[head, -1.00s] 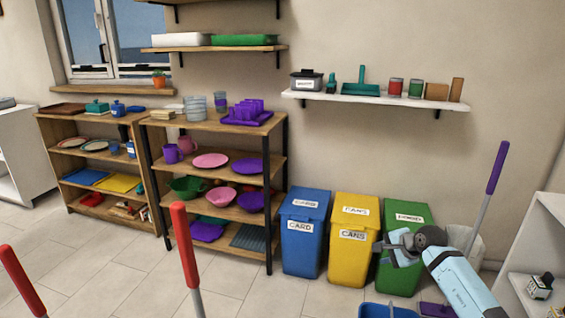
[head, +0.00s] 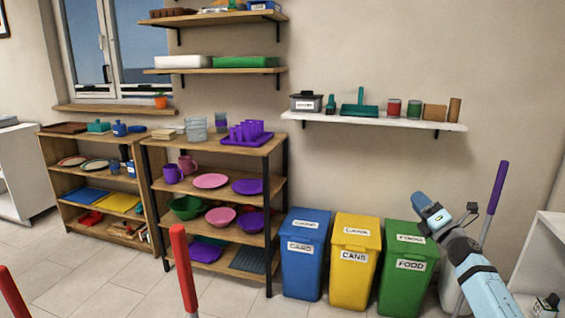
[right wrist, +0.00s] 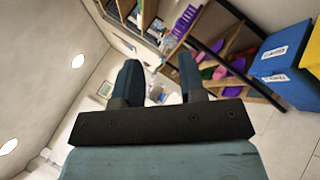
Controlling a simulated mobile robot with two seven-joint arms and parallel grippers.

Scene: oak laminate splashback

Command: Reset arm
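My right arm (head: 478,275) comes in from the lower right in the head view, in front of the green bin and the pale waste bin beside it. Its gripper does not show clearly there. In the right wrist view, my right gripper (right wrist: 160,82) has its two dark blue fingers apart with nothing between them. Beyond the fingers are shelves and the floor, at a distance and tilted. My left gripper is not in view.
Blue (head: 303,255), yellow (head: 354,280) and green (head: 407,285) bins stand along the wall. Left of them is a stocked shelf unit (head: 215,145). A wall shelf (head: 375,121) is above. A red handle (head: 184,270) rises in front. A purple-gripped handle (head: 497,190) stands behind my right arm.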

